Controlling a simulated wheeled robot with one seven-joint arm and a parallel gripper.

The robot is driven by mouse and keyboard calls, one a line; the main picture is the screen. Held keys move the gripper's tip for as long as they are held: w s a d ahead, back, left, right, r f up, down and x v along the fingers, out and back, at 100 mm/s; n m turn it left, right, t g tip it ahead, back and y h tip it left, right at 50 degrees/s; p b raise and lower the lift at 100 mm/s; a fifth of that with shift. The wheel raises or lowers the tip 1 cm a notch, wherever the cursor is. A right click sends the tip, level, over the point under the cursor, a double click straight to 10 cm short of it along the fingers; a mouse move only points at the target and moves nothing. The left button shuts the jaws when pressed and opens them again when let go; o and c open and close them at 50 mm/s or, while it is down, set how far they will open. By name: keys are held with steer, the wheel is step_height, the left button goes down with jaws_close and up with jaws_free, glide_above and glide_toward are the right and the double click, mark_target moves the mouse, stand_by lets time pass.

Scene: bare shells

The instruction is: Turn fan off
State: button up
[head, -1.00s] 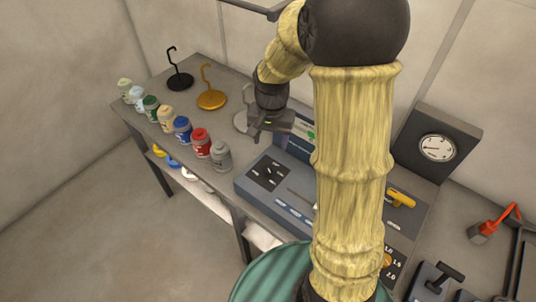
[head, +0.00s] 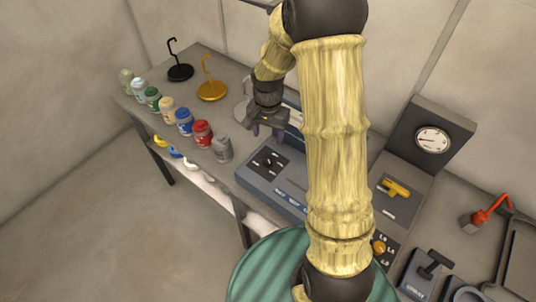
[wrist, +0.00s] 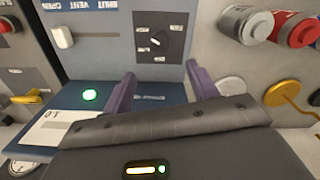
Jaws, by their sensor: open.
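A grey-blue control console stands on the bench. A dark square plate with a rotary knob (head: 268,163) lies at its left end; in the wrist view the knob (wrist: 160,40) sits just beyond my fingers. A white slider (wrist: 63,37) with upside-down lettering is beside it. The labels are too small or inverted for me to tell which control is the fan's. My gripper (head: 265,128) is over the back of the console, its purple fingers (wrist: 160,84) spread apart with nothing between them. My arm hides part of the console.
Several paint jars (head: 203,133) line the bench's front left edge. A black hook stand (head: 180,72) and a yellow one (head: 211,90) stand behind. A gauge box (head: 432,140), a yellow lever (head: 396,188) and an orange-handled tool (head: 480,216) are at right.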

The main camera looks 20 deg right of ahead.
mark_target(268, 159)
step_height(268, 159, down, 12)
steer(key=p, duration=0.2)
steer(key=shift+p, duration=0.35)
steer(key=c, duration=1)
